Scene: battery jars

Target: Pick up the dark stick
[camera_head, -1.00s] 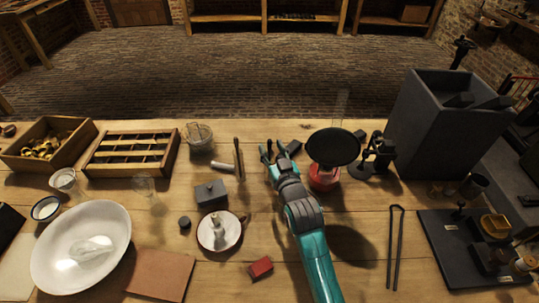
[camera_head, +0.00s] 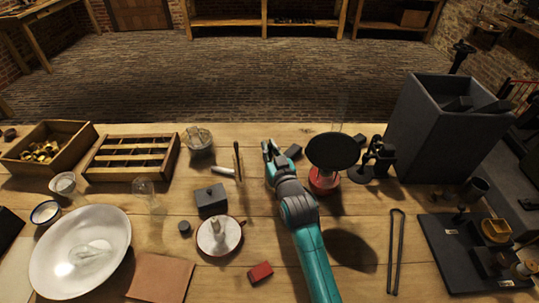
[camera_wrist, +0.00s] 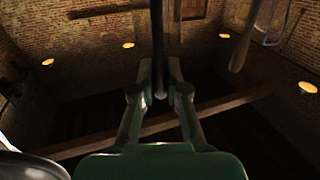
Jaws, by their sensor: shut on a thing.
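My gripper (camera_head: 269,150) is near the far middle of the bench in the head view, with its fingers close together. In the wrist view my gripper (camera_wrist: 160,92) is shut on a dark stick (camera_wrist: 157,40), a thin dark rod standing lengthwise between the fingertips. In the head view I cannot make the stick out clearly at the fingers.
A brown upright stick (camera_head: 238,160) and a pale cylinder (camera_head: 223,171) are left of my gripper. A small dark block (camera_head: 293,151) and a dark pan (camera_head: 333,151) on a red base (camera_head: 323,182) are to the right. A red block (camera_head: 260,272) lies nearer.

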